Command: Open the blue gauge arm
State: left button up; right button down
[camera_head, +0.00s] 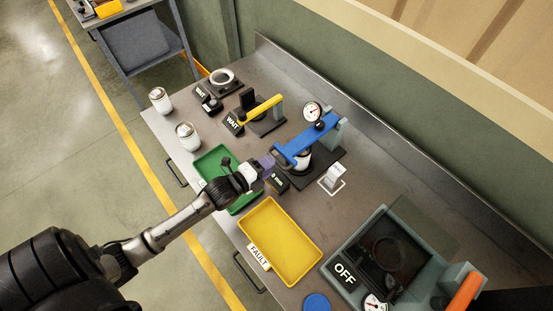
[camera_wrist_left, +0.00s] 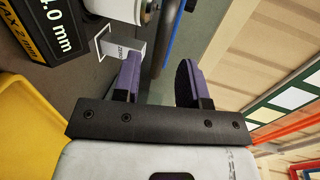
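The blue gauge arm (camera_head: 308,142) lies lowered across its dark stand (camera_head: 322,170). A white cylindrical part (camera_head: 303,162) sits under it, partly hidden. A round dial (camera_head: 312,111) stands behind the arm. My left gripper (camera_head: 267,161), with purple fingers, is just left of the arm's near end. In the left wrist view its fingers (camera_wrist_left: 160,80) are apart with nothing held between them. A thin blue edge of the arm (camera_wrist_left: 176,32) shows beyond the gap; I cannot tell whether a finger touches it. My right gripper is not in view.
A small black display (camera_head: 278,182) and a pale zero block (camera_head: 333,179) stand near the gauge. A green tray (camera_head: 211,163) and a yellow fault tray (camera_head: 282,244) lie in front. A yellow-handled device (camera_head: 262,110) is behind left. A grey machine (camera_head: 388,258) stands right.

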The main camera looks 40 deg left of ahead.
aim_at(277, 160)
pick_arm(q)
jog(key=shift+x, duration=2.1)
grip_shut()
